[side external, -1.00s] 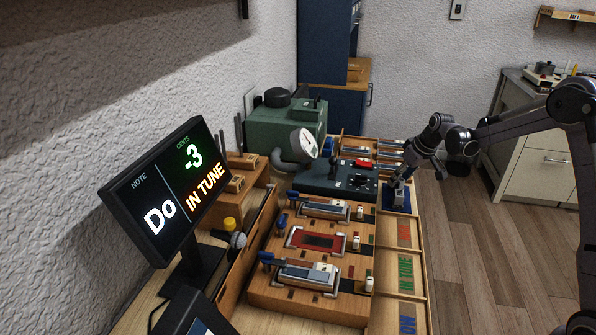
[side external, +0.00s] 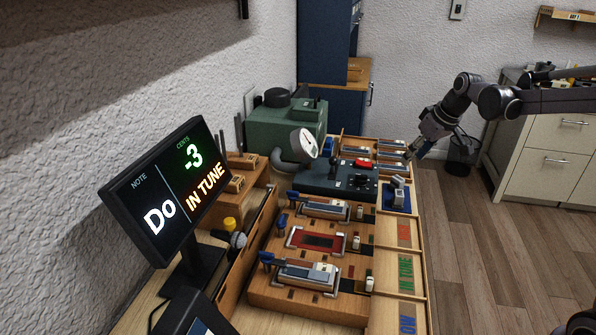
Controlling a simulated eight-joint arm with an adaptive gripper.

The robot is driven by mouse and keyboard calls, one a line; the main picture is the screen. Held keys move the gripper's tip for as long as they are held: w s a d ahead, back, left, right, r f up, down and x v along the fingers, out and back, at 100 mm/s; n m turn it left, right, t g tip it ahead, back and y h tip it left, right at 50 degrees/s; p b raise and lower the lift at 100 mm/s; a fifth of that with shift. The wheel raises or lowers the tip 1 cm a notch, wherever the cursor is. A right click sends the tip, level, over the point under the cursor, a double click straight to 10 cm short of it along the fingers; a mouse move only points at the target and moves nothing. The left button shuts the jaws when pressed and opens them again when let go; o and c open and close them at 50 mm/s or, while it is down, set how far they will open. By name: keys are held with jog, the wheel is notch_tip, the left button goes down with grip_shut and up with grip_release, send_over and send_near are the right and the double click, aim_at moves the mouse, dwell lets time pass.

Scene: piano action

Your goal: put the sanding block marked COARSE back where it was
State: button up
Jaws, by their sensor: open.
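No block with a readable COARSE mark shows. A small grey piece (side external: 398,190) stands on a dark blue pad (side external: 397,209) at the right side of the bench; I cannot tell whether it is the sanding block. Below the pad, a wooden tray (side external: 427,285) has sections with red (side external: 404,232), green (side external: 406,272) and blue (side external: 408,325) markings, too small and turned to read surely. My gripper (side external: 411,154) is open, above and behind the pad near the bench's right edge, apart from the grey piece. Its fingertips are small and hard to make out.
Several grey bars (side external: 390,155) lie at the back. A wooden fixture (side external: 315,240) fills the middle. A monitor (side external: 165,190) reads "IN TUNE".

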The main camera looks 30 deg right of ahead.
jog(key=s+a+f+t, duration=0.1)
jog(key=s+a+t, duration=0.1)
jog(key=s+a, duration=1.5)
jog(key=shift+s+a+f, duration=0.15)
jog(key=shift+s+f, duration=0.05)
jog(key=shift+s, duration=0.7)
